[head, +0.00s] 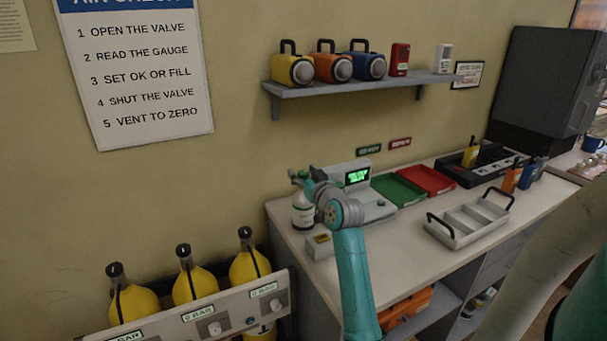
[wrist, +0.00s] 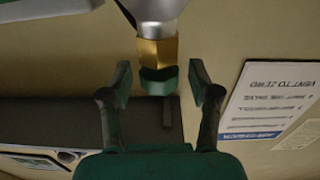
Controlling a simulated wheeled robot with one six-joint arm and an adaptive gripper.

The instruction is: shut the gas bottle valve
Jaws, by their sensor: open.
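The gas bottle (head: 303,216) is a small pale bottle standing upright on the worktop beside a grey device with a green display. In the wrist view its grey shoulder (wrist: 155,9) is at the top edge. Below it in the picture are the brass valve neck (wrist: 157,51) and a dark green valve knob (wrist: 158,82). My gripper (wrist: 160,68) is open, with one finger on each side of the knob and a visible gap to each. In the head view my gripper (head: 303,181) is at the bottle's top, and my wrist partly hides that area.
The grey device (head: 378,211) stands close right of the bottle, and a small box (head: 320,246) is in front of it. Green (head: 397,189) and red (head: 428,180) trays and a grey handled tray (head: 468,222) lie further right. Yellow cylinders (head: 195,284) stand left of the worktop.

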